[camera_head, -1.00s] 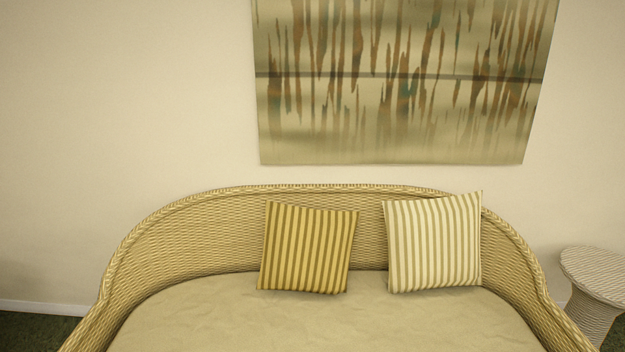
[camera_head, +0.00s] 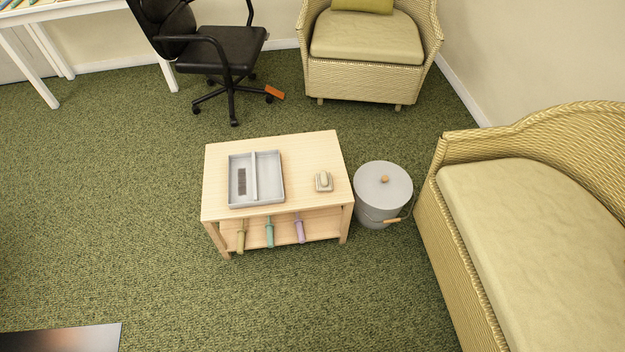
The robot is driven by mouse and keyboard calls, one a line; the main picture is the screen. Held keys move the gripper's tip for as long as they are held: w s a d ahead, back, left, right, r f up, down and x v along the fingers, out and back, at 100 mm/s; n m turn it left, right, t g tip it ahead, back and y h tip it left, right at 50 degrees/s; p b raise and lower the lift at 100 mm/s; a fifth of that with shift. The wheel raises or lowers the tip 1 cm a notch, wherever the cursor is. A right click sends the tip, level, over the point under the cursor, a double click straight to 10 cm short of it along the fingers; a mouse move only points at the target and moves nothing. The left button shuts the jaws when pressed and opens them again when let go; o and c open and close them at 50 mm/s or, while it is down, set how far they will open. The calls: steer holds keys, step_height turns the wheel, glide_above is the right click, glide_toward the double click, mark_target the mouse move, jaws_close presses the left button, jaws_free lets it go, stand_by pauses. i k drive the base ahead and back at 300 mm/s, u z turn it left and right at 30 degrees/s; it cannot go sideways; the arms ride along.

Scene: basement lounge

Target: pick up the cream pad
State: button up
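A small cream pad (camera_head: 324,178) sits on a grey square piece on the right part of a low light-wood table (camera_head: 300,150). It is small in the view, so its exact shape is hard to tell. A grey two-part tray (camera_head: 276,178) lies to its left on the same tabletop, with a dark flat piece (camera_head: 242,182) in the left compartment. My gripper is not in view.
A lidded grey bucket (camera_head: 376,192) stands right of the table, close to a wicker sofa (camera_head: 455,240). An office chair (camera_head: 225,50) and wicker armchair (camera_head: 360,75) stand behind. Green carpet is clear left and in front.

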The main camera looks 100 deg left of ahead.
mark_target(323, 180)
steer(key=u, duration=4.45)
steer(key=i, duration=0.1)
steer(key=z, duration=3.2)
steer(key=k, duration=0.2)
steer(key=u, duration=2.35)
steer(key=k, duration=0.2)
steer(key=u, duration=0.65)
